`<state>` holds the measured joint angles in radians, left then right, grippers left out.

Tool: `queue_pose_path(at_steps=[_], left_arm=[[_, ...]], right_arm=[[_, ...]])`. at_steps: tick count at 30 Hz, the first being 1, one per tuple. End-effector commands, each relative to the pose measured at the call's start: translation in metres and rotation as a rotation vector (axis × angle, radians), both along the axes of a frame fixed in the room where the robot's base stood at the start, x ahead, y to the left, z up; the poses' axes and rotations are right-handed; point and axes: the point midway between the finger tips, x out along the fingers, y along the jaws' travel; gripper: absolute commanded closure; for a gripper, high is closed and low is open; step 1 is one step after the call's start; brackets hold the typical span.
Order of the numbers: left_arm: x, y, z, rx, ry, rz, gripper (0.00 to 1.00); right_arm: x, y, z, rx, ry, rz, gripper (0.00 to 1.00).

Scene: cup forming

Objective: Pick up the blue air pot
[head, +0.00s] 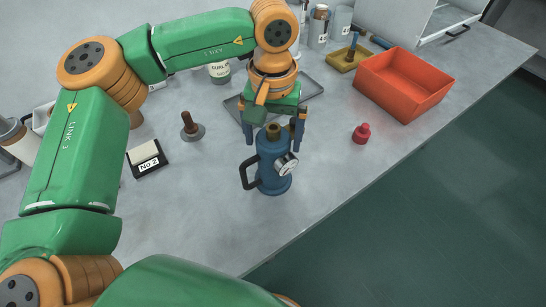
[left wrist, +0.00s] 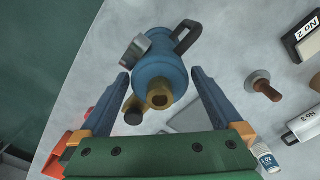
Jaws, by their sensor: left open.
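The blue air pot (head: 272,178) stands upright on the grey table, with a black handle at its left, a round white-faced gauge (head: 286,165) at its right and a brown top. My left gripper (head: 273,141) is open and points down over the pot, with one finger on each side of its upper part. In the left wrist view the pot (left wrist: 160,75) appears between the two spread fingers (left wrist: 160,82), with gaps beside it. I cannot tell how far down the fingers reach. My right gripper is not in view.
A dark tray (head: 313,86) lies behind the gripper. A red-orange bin (head: 404,82) and a small red knob-like object (head: 361,134) are to the right. A stamp-like piece (head: 191,128) and a "No 2" box (head: 147,159) are at left. The table's front edge is close to the pot.

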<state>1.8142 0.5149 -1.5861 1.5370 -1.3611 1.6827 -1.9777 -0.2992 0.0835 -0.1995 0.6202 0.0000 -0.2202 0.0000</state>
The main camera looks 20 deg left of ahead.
Motion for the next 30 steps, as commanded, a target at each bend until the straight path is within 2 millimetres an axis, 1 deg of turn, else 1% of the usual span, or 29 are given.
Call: queue_pose_path(at_steps=[2, 5, 6, 8, 9, 11, 12, 13, 14, 23, 26, 28, 30], left_arm=[[0.0, 0.0, 0.0, 0.0, 0.0, 0.0, 0.0], [0.0, 0.0, 0.0, 0.0, 0.0, 0.0, 0.24], [0.0, 0.0, 0.0, 0.0, 0.0, 0.0, 0.35], [0.0, 0.0, 0.0, 0.0, 0.0, 0.0, 0.51], [0.0, 0.0, 0.0, 0.0, 0.0, 0.0, 0.62], [0.0, 0.0, 0.0, -0.001, 0.0, 0.0, 0.78], [0.0, 0.0, 0.0, -0.001, 0.0, 0.0, 0.89], [0.0, 0.0, 0.0, -0.001, 0.0, 0.0, 0.97], [0.0, 0.0, 0.0, -0.001, 0.0, 0.0, 1.0], [0.001, -0.001, 0.003, -0.003, -0.003, 0.001, 1.0], [0.001, 0.0, 0.009, -0.002, -0.005, 0.002, 1.0], [0.001, -0.001, 0.016, -0.003, -0.005, 0.001, 1.0], [0.001, -0.001, 0.028, -0.004, -0.007, 0.002, 1.0]], right_arm=[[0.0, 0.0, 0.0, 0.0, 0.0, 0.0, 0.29], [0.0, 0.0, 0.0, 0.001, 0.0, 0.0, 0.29], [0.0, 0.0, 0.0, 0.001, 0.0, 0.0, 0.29], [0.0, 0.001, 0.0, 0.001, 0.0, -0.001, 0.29], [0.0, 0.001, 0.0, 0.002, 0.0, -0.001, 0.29], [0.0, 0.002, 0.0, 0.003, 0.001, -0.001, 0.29], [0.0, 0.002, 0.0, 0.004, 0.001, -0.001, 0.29], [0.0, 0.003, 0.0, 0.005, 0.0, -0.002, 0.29], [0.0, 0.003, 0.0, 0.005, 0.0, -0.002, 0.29], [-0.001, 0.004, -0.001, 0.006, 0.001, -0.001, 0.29], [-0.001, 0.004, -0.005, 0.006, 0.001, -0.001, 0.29], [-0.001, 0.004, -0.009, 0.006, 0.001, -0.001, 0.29], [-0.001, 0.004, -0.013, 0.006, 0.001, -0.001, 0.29]])
